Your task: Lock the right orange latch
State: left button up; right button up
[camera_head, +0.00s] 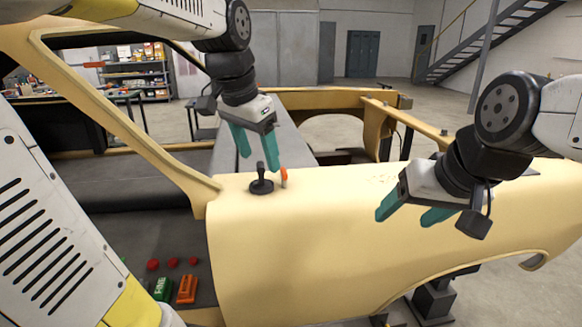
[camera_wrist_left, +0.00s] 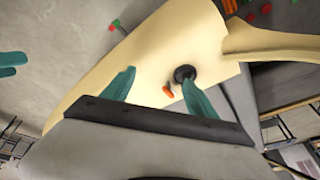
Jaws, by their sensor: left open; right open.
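A small orange latch (camera_head: 284,177) stands upright on the top of the cream car body panel (camera_head: 330,220), just right of a black knob (camera_head: 262,181). In the left wrist view the orange latch (camera_wrist_left: 168,91) and the black round base (camera_wrist_left: 184,73) also show. My left gripper (camera_head: 258,162) is open and empty, pointing down just above the knob and latch. In its wrist view the latch appears between the two teal fingers, with no contact visible. My right gripper (camera_head: 406,217) is open and empty in front of the panel, well to the right.
Lower left, an orange part (camera_head: 187,289), a green part (camera_head: 162,289) and red buttons (camera_head: 173,262) sit inside the car shell. The cream window pillar (camera_head: 120,118) rises left of my left gripper. The panel top between the grippers is clear.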

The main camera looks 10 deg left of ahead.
pick_arm(q)
jog(key=w+d+m+g, duration=0.1)
jog(key=w+m+g, duration=0.15)
jog(key=w, duration=0.45)
jog(key=m+g+y, duration=0.1)
jog(key=m, duration=0.4)
send_over(284, 170)
notch_tip(284, 170, down, 2)
jog(key=shift+s+f, duration=0.15)
notch_tip(284, 170, down, 8)
jog(key=shift+r, duration=0.1)
jog(key=c, duration=1.4)
